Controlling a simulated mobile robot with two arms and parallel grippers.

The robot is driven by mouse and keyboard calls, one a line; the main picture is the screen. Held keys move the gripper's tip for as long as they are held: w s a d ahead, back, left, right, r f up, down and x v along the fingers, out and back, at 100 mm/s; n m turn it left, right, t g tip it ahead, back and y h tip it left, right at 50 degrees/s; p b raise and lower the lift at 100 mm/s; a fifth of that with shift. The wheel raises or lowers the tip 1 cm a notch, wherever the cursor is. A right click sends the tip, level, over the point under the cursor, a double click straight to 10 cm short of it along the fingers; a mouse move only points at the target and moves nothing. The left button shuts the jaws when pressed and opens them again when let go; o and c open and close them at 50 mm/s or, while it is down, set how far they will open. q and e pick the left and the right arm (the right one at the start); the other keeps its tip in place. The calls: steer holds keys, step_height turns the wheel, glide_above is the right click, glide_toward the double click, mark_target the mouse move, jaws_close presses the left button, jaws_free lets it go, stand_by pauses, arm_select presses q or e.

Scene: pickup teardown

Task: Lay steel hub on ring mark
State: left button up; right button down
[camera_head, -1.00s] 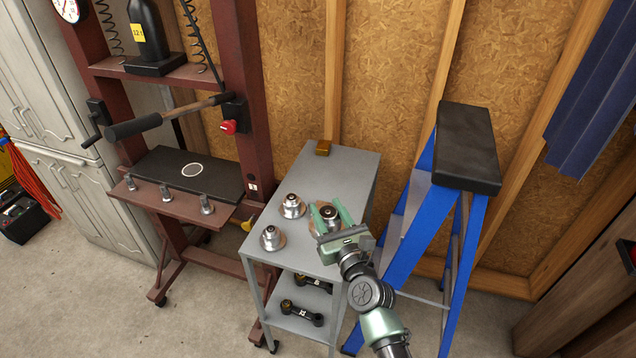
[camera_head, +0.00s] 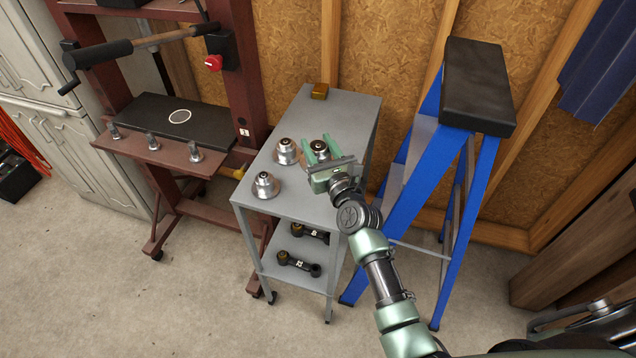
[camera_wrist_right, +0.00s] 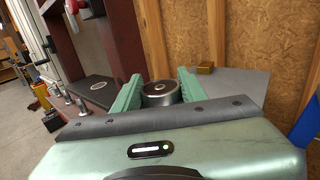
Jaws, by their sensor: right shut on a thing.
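The ring mark (camera_head: 180,116) is a thin white circle on the black plate (camera_head: 215,125) of the red press, at the left. My right gripper (camera_head: 320,150) is shut on a steel hub (camera_head: 320,146) at the grey cart's right side. In the right wrist view this hub (camera_wrist_right: 161,92) sits between the two green fingers (camera_wrist_right: 160,90), its round bore facing up. Its lower part is hidden by the gripper, so I cannot tell how far it is above the cart. Two similar hubs, a middle one (camera_head: 286,153) and a front one (camera_head: 265,187), stand on the cart top. My left gripper is not in view.
The grey cart (camera_head: 345,115) carries a small brass block (camera_head: 320,91) at its back and dark link arms (camera_head: 298,263) on its shelf. Bolts (camera_head: 152,142) stand along the press's front edge. A blue stepladder (camera_head: 402,215) stands close right of the cart.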

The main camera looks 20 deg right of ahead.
mark_target(318, 156)
step_height(318, 156, down, 4)
steer(key=shift+r+b, duration=0.25)
steer(key=shift+b, duration=0.95)
steer(key=shift+f+b, duration=0.75)
steer(key=shift+f, duration=0.1)
step_height(318, 156, down, 4)
steer(key=b, duration=0.3)
steer(key=shift+r+b, duration=0.1)
steer(key=shift+b, duration=0.2)
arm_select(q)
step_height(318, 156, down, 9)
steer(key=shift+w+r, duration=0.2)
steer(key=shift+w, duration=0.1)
arm_select(e)
steer(key=shift+r, duration=0.15)
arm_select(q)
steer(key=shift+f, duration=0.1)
arm_select(e)
steer(key=c, duration=1.2)
jaws_free()
steer(key=shift+f, duration=0.35)
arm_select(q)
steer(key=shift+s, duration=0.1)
arm_select(e)
steer(key=o, duration=0.4)
steer(key=shift+s, duration=0.1)
